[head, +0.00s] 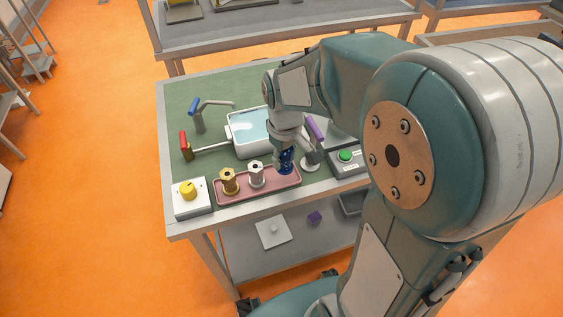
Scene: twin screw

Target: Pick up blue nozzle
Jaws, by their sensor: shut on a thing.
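The blue nozzle (287,166) is at the right end of the pink tray (258,194). My gripper (285,153) reaches down over it from above and is shut on it. The fingers hide much of the nozzle's upper part. I cannot tell whether the nozzle still touches the tray. A gold nozzle (229,182) and a silver nozzle (256,174) stand upright in the tray to the left of it.
A faucet with a blue handle (194,106), a red-handled valve (184,142) and a basin of water (252,125) stand behind the tray. A purple-handled lever (315,128) and a green button box (345,156) are close on the right. A yellow-knob box (188,190) is left.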

